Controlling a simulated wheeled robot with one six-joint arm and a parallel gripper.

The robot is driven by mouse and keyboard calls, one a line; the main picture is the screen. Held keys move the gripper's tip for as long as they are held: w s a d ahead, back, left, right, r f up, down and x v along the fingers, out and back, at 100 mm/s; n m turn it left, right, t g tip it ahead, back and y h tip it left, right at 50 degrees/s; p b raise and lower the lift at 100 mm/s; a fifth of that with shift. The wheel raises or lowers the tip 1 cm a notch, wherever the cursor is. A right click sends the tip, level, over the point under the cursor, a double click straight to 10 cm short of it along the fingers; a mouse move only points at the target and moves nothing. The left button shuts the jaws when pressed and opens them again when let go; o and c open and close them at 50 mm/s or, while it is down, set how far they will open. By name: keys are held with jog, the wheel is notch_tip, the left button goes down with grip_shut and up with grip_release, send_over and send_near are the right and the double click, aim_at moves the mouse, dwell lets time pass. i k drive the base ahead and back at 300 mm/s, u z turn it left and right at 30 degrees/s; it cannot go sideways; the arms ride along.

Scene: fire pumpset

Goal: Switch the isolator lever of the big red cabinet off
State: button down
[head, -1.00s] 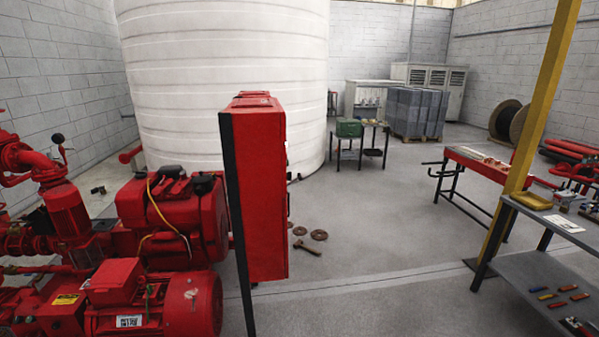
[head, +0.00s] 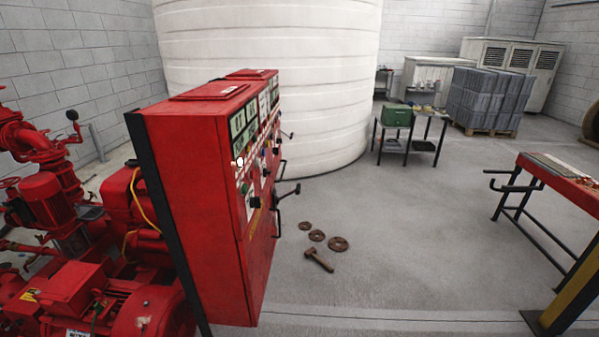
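The big red cabinet (head: 205,200) stands upright at centre left in the head view, seen from its side with its front face turned right at a steep angle. Its front carries gauges, small knobs and dark levers. One black lever (head: 287,192) sticks out to the right from the front, with a dark handle below it. Another small black knob (head: 255,202) sits nearer on the same face. I cannot tell which of these is the isolator lever or its position. My gripper is not in view.
Red pumps and motors (head: 130,310) stand left of the cabinet, with a white tank (head: 270,60) behind. Rusty discs and a hammer (head: 319,260) lie on the floor. A red workbench (head: 560,182) and yellow post (head: 575,305) are right.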

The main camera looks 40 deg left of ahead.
aim_at(297, 190)
jog(key=u, duration=0.65)
jog(key=i, duration=1.15)
jog(key=u, duration=1.7)
jog(key=i, duration=0.95)
jog(key=u, duration=0.15)
